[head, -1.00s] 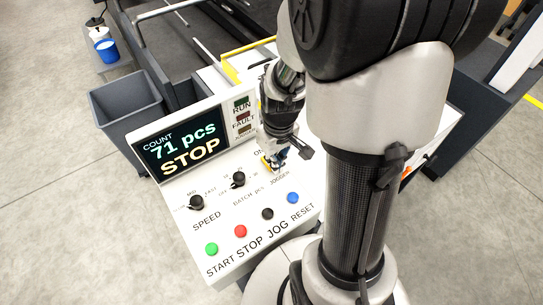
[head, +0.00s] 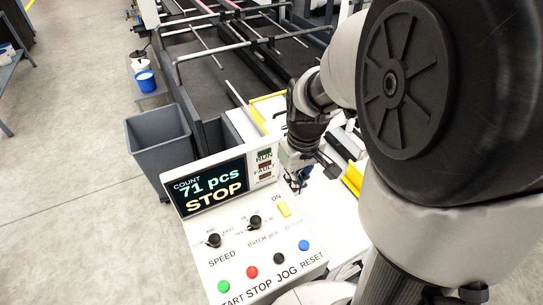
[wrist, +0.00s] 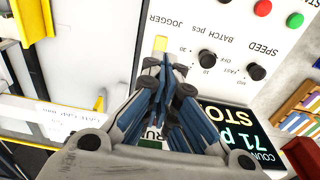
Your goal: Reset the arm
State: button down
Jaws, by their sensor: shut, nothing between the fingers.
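My gripper (head: 299,187) is shut and empty, above the back right part of the white control panel (head: 240,275). In the wrist view my gripper's blue-grey fingers (wrist: 164,66) are together. Their tips appear just short of the yellow jogger switch (wrist: 160,43). In the head view the yellow switch (head: 284,209) is in plain sight, in front of and left of the fingers. The exact gap between fingers and panel cannot be told. My arm rises on the right of the head view and hides part of the machine.
The display (head: 210,188) reads 71 pcs and STOP. Two black knobs and green, red, black and blue buttons (head: 304,245) sit on the panel. A grey bin (head: 160,148) stands to its left. Machine rails (head: 235,55) lie behind. Open floor is at left.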

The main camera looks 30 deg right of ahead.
jog(key=s+a+r+t+b, duration=0.3)
jog(key=s+a+r, duration=0.4)
jog(key=s+a, duration=0.3)
jog(key=shift+s+a+r+t+b, duration=0.3)
jog(key=shift+s+a+r, duration=0.05)
jog(key=shift+s, duration=0.85)
jog(key=shift+d+m, duration=0.15)
jog(key=shift+m, duration=0.15)
